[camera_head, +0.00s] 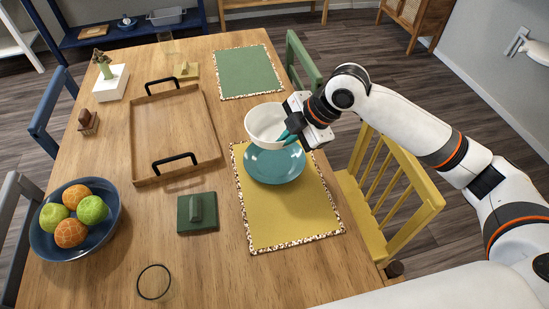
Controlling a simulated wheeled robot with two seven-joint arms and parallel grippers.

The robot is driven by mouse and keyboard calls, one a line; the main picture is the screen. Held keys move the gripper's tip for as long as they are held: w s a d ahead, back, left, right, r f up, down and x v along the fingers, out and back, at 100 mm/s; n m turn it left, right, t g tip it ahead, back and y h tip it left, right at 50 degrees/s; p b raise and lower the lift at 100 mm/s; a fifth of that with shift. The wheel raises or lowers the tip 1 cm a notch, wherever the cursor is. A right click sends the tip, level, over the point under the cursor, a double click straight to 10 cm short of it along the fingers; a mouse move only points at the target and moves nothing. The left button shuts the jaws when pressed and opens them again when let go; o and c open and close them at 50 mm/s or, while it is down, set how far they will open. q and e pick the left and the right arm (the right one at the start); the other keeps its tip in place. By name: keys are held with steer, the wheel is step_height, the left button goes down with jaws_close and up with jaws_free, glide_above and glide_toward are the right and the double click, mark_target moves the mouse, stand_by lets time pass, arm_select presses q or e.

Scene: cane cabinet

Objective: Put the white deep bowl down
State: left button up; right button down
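The white deep bowl (265,122) is upright at the far edge of a teal plate (275,168). It overlaps the plate's far part in the head view; I cannot tell whether it touches the plate or hangs just above it. My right gripper (291,133) comes in from the right, with its teal fingertips at the bowl's right rim, shut on it. The plate lies on a yellow placemat (290,220) with a speckled border. My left gripper is not in view.
A wooden tray (172,138) with black handles lies left of the bowl. A blue fruit bowl (107,237), a green butter dish (197,211) and a black ring (154,282) are nearer. A green placemat (247,72) lies bare farther back. A yellow chair (390,190) stands at the right edge.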

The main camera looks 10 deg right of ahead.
steer(key=shift+w+d+f+n+g, duration=0.45)
steer(key=shift+w+d+n, duration=0.15)
steer(key=shift+n, duration=0.3)
glide_above(277, 173)
steer(key=s+d, duration=0.1)
steer(key=d, duration=0.2)
step_height(277, 173, down, 10)
steer(key=shift+a+r, duration=0.1)
steer(key=c, duration=1.9)
jaws_free()
steer(key=shift+s, duration=0.1)
steer(key=v, duration=1.2)
